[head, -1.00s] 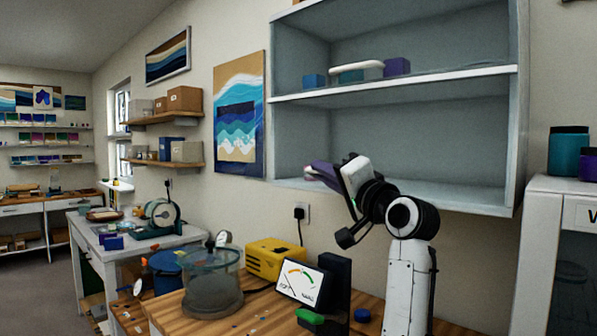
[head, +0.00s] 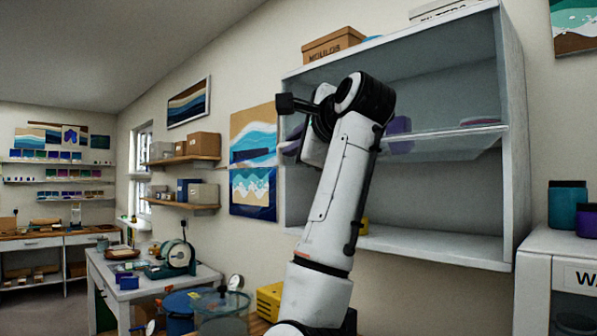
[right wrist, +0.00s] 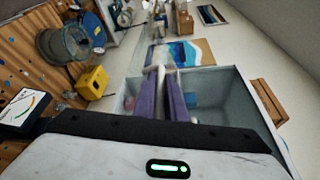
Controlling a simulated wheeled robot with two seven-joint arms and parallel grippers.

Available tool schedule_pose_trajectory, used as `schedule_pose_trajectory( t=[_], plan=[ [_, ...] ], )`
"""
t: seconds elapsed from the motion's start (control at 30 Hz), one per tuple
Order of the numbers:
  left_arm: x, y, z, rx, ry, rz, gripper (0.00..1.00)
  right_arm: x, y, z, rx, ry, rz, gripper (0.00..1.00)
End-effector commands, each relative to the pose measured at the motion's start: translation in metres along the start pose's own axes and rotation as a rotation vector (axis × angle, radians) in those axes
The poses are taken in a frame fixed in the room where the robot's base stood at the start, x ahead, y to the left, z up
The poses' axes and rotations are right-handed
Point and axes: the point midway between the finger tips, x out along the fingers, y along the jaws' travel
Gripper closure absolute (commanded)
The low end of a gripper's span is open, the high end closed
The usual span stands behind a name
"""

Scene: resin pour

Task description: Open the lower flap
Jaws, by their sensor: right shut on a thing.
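The wall cabinet (head: 514,150) has a middle shelf above an open-looking lower compartment. A clear panel (head: 450,147), which looks like the lower flap, slants outward just under the middle shelf. My right gripper (head: 291,146) is at the cabinet's left front edge, mostly hidden behind my own wrist in the head view. In the right wrist view, its purple fingers (right wrist: 162,78) are shut close together at a pale bar (right wrist: 158,69), apparently the flap's handle. The grip itself is small and partly hidden. My left gripper is not in view.
A purple box (head: 399,126) stands on the middle shelf. A cardboard box (head: 333,44) sits on top of the cabinet. A white cabinet (head: 537,262) with jars stands at the right. The yellow device (head: 268,300) is on the bench below.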

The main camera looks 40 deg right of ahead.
Motion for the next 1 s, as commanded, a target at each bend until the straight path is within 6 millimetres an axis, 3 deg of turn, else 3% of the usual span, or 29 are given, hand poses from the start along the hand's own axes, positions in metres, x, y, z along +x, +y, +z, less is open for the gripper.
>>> schedule_pose_trajectory(
  t=[0.13, 0.4, 0.97, 1.0],
  plan=[
    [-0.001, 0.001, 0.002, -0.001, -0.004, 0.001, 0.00, -0.003, -0.024, 0.003, 0.085, 0.007, 0.028, 1.00],
    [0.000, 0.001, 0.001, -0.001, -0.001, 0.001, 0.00, -0.004, -0.045, 0.007, 0.179, 0.011, 0.066, 1.00],
    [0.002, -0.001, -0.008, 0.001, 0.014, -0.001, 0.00, -0.004, -0.051, 0.007, 0.206, 0.014, 0.077, 1.00],
    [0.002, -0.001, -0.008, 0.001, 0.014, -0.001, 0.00, -0.004, -0.051, 0.007, 0.206, 0.014, 0.077, 0.84]
  ],
)
